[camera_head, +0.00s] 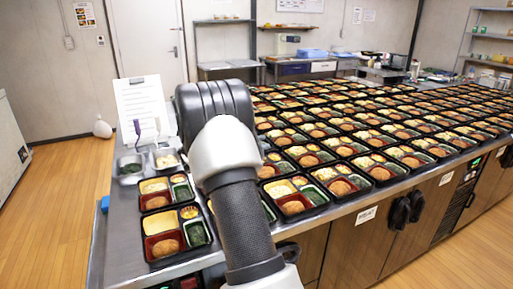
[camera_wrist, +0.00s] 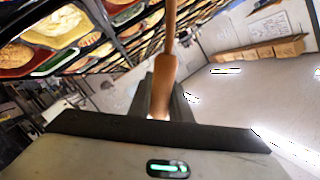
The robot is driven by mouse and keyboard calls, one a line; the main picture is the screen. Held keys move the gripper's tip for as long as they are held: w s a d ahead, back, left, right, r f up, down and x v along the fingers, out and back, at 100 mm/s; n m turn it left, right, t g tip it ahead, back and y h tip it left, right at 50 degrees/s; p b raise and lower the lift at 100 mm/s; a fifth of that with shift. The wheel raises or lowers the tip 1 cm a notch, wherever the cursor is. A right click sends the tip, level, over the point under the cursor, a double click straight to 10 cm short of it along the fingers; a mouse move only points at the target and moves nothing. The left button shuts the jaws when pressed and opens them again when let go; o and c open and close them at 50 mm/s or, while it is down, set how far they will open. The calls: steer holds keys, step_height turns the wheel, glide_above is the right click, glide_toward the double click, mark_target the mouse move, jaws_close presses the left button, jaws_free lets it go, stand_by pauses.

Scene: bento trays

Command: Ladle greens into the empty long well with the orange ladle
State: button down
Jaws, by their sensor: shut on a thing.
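In the wrist view my gripper (camera_wrist: 163,108) is shut on the orange-brown handle of the ladle (camera_wrist: 164,72), which runs up out of the top of the picture. The ladle's bowl is out of sight. In the head view my arm hides the gripper and part of the nearest trays. A small steel pan with dark greens (camera_head: 131,170) stands at the left end of the counter. I cannot make out an empty long well.
A second steel pan (camera_head: 166,160) stands beside the greens, with purple-handled utensils (camera_head: 138,127) upright behind. A white sheet on a stand (camera_head: 143,105) is at the back left. Rows of filled trays (camera_head: 345,150) cover most of the counter (camera_head: 122,215); its left end has bare steel.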

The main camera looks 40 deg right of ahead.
steer(key=shift+s+d+f+m+t+y+b, duration=0.3)
steer(key=shift+s+f+m+b, duration=0.65)
steer(key=shift+b, duration=0.75)
steer(key=shift+s+d+f+m+t+y+b, duration=0.15)
steer(key=shift+s+f+m+t+b, duration=0.4)
steer(key=shift+f+b, duration=0.95)
steer(key=shift+s+d+f+m+t+y+b, duration=0.2)
steer(key=shift+s+f+m+b, duration=0.75)
steer(key=shift+b, duration=0.95)
steer(key=shift+w+r, duration=0.1)
steer(key=shift+w, duration=0.1)
steer(key=shift+r, duration=0.1)
